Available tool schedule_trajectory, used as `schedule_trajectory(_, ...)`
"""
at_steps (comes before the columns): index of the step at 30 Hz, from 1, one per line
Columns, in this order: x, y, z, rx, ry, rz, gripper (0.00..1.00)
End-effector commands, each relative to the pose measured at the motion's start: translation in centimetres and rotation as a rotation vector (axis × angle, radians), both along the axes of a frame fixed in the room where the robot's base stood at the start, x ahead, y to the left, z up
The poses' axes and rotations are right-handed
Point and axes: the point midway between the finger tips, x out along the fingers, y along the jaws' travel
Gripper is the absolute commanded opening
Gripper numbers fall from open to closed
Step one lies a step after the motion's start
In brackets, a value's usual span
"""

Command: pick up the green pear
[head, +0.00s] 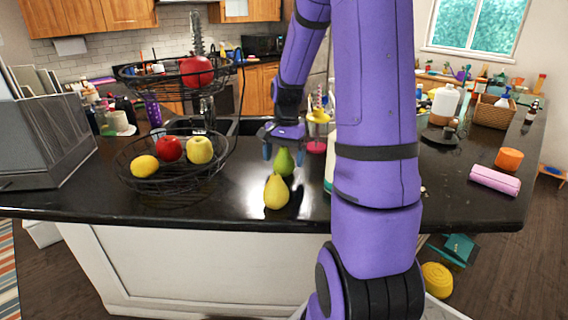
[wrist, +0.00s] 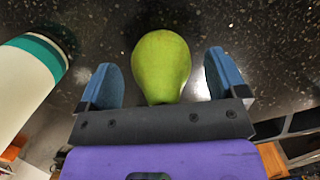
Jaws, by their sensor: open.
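The green pear (head: 284,162) stands on the black counter, just behind a yellow pear (head: 276,192). In the wrist view the green pear (wrist: 161,65) lies between my two blue fingers, with a gap showing on each side. My gripper (head: 283,152) is open and points down over the green pear. It also shows in the wrist view (wrist: 162,78), with its fingers apart and nothing held. My purple arm hides part of the counter to the right of the pears.
A two-tier wire basket (head: 125,172) with fruit stands to the left. A white bottle with a teal band (wrist: 30,70) stands close to the left finger. A pink and yellow item (head: 317,132) is behind the pear. The sink lies behind.

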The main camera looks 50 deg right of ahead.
Motion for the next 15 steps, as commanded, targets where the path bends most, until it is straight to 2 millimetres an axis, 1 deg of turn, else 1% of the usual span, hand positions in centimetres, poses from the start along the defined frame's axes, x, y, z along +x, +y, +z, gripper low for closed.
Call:
schedule_trajectory(7, 0.00, 0.03, -0.17, 0.000, 0.000, 0.000, 0.90)
schedule_trajectory(8, 0.00, 0.03, -0.17, 0.000, 0.000, 0.000, 0.86)
schedule_trajectory(9, 0.00, 0.03, -0.16, 0.000, 0.000, 0.000, 0.77)
schedule_trajectory(14, 0.01, 0.04, -0.15, 0.000, 0.000, 0.000, 0.40)
schedule_trajectory(15, 0.01, 0.04, -0.15, 0.000, 0.000, 0.000, 0.37)
